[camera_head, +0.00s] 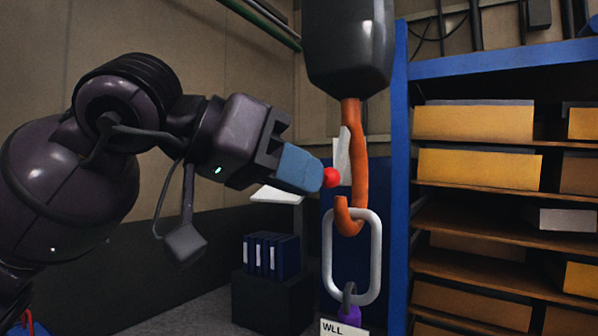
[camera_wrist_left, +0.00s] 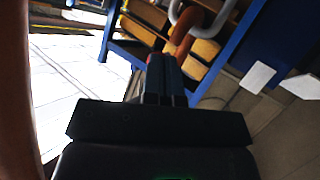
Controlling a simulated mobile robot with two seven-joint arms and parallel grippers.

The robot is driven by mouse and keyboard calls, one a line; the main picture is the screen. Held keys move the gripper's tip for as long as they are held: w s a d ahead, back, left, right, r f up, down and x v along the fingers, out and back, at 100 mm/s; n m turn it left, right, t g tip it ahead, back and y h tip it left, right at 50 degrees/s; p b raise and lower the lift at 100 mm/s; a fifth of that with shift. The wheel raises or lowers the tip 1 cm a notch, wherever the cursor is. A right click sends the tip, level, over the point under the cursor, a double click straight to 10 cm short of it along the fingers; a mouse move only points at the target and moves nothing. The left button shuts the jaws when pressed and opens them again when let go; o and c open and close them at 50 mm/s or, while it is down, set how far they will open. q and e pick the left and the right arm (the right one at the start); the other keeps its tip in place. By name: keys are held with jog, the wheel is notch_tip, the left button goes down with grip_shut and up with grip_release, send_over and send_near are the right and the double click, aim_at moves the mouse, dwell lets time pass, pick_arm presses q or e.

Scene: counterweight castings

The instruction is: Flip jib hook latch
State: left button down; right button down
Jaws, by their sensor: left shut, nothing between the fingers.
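An orange hook (camera_head: 359,160) hangs from a dark block (camera_head: 348,45). A grey oblong link (camera_head: 375,258) hangs in its bowl. A red knob (camera_head: 331,178) sits left of the shank, at the hook's mouth. A pale strip (camera_head: 342,155) shows above it; I cannot tell whether it is the latch or something behind. My left gripper (camera_head: 316,180) comes in from the left, blue fingers shut and empty, tips at the knob; contact is unclear. In the left wrist view, the closed fingers (camera_wrist_left: 162,62) point toward the hook (camera_wrist_left: 184,28) and link (camera_wrist_left: 207,30). My right gripper is out of view.
Blue-framed shelving (camera_head: 398,200) with yellow boxes (camera_head: 478,167) stands to the right, behind the hook. A purple piece (camera_head: 349,315) and a WLL tag (camera_head: 342,329) hang below the link. Blue binders (camera_head: 270,256) stand on a dark box (camera_head: 268,302) at lower left.

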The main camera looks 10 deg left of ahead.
pick_arm(q)
jog(key=shift+r, duration=0.1)
jog(key=shift+r+p, duration=0.3)
jog(key=shift+r, duration=0.45)
